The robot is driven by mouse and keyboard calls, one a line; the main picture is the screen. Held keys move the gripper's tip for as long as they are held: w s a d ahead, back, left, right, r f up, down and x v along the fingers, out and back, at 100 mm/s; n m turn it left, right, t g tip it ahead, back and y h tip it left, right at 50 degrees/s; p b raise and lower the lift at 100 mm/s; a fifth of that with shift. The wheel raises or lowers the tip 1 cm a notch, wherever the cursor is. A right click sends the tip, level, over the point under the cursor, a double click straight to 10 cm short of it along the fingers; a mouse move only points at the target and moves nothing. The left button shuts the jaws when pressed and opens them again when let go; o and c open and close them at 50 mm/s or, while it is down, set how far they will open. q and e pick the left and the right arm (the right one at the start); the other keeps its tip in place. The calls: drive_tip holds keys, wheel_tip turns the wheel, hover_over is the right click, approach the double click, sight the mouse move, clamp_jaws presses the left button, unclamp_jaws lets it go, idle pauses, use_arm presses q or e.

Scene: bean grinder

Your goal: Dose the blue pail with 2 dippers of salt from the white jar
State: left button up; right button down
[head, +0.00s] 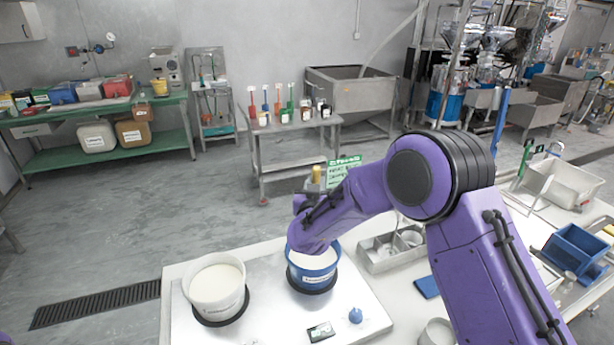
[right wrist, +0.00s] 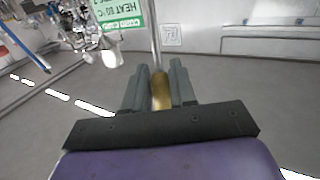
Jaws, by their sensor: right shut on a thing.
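The white jar (head: 216,303) stands on a dark ring on the left of the metal plate in the head view. It is filled near its rim with white material. The blue pail (head: 313,281) stands on another dark ring to its right, with white material inside. My right arm reaches over the pail and covers part of its far rim. My right gripper (right wrist: 159,80) is shut on a brass-coloured handle (right wrist: 161,98) with a thin metal rod (right wrist: 155,35), seen in the right wrist view. The rod's far end is out of that view, so no scoop shows. My left gripper is not in view.
A small display (head: 321,332) and a blue knob (head: 355,316) sit at the plate's front. A divided metal tray (head: 382,262) and a blue block (head: 427,287) lie right of the pail. A green-and-white sign (head: 343,168) stands behind. The plate is bare between jar and display.

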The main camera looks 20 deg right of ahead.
drive_tip(key=shift+r, duration=0.1)
drive_tip(key=shift+s+d+r, duration=0.1)
drive_tip(key=shift+s, duration=0.1)
use_arm(q)
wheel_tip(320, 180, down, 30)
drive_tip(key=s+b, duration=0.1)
drive_tip(key=b, duration=2.9)
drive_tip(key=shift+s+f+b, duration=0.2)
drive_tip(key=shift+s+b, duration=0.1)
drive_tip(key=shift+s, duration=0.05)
use_arm(e)
drive_tip(key=s+d+f+m+t, duration=0.1)
drive_tip(key=s+d+f+m, duration=0.3)
drive_tip(key=s+f+m, duration=0.2)
drive_tip(key=s+d+f+m+t+h, duration=0.1)
drive_tip(key=s+d+f+m, duration=0.3)
drive_tip(key=s+f+m, duration=0.2)
drive_tip(key=shift+f+m, duration=0.3)
drive_tip(key=shift+f, duration=0.5)
